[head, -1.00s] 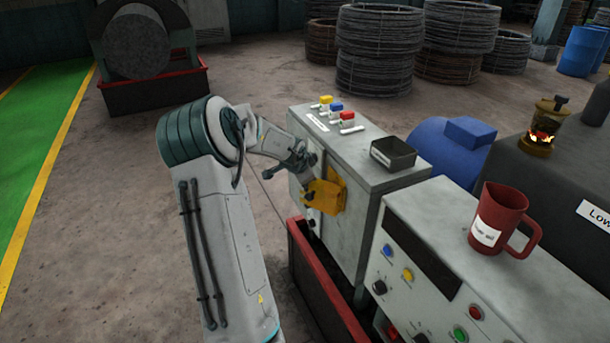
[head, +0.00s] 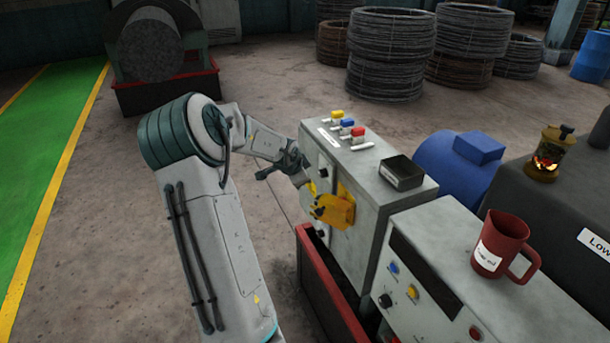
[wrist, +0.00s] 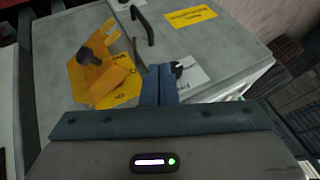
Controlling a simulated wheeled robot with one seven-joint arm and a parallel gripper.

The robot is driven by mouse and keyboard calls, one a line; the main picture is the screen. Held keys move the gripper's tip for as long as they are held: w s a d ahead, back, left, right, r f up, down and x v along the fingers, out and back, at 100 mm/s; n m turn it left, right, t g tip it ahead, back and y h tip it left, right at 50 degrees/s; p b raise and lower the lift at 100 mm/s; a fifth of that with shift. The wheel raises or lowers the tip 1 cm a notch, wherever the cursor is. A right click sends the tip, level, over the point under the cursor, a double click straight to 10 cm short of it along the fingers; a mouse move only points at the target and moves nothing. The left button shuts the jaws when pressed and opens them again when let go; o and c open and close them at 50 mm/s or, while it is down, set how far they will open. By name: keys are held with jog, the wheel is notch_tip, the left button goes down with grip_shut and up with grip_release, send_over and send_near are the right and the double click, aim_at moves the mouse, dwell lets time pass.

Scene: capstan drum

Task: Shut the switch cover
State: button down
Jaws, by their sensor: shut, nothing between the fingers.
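The yellow switch cover (head: 338,210) stands out, open, from the front of a grey cabinet (head: 362,240). In the wrist view the cover (wrist: 88,72) is a yellow flap with a dark notch, left of my fingers. A yellow backing plate (wrist: 122,96) lies beside it on the cabinet face. My gripper (wrist: 160,72) is shut and empty, its fingertips close to the cabinet face to the right of the cover. I see no contact with the cover. In the head view my gripper (head: 308,182) is at the cabinet front, its fingertips hard to make out.
A black handle (wrist: 143,24) sticks out from the cabinet face near my fingers. Coloured switches (head: 347,122) and a dark box (head: 401,172) are on the cabinet top. A red mug (head: 503,245) stands on the neighbouring console. Open floor lies left of the cabinet.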

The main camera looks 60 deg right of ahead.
jog(key=shift+w+a+r, duration=0.2)
jog(key=shift+a+r, duration=0.05)
jog(key=shift+r, duration=0.2)
jog(key=c, duration=2)
grip_release()
jog(key=shift+w+a+r, duration=0.1)
jog(key=o, duration=0.6)
jog(key=shift+w+a+f, duration=0.1)
jog(key=shift+f, duration=0.1)
jog(key=shift+o, duration=1.1)
jog(key=f+b, duration=0.1)
jog(key=b, duration=0.1)
jog(key=a+f+n+h+b, duration=0.1)
jog(key=f+b, duration=0.1)
jog(key=w+a+f+t+h+b, duration=0.1)
jog(key=shift+f+b, duration=0.4)
jog(key=n+g+h+b, duration=0.4)
jog(key=h+b, duration=0.5)
jog(key=b, duration=0.8)
send_near(318, 213)
jog(key=shift+n+t, duration=0.4)
jog(key=shift+n, duration=0.3)
jog(key=d, duration=0.5)
jog(key=s+d, duration=0.1)
jog(key=d, duration=0.2)
jog(key=shift+d+r+p, duration=0.1)
jog(key=shift+p, duration=0.25)
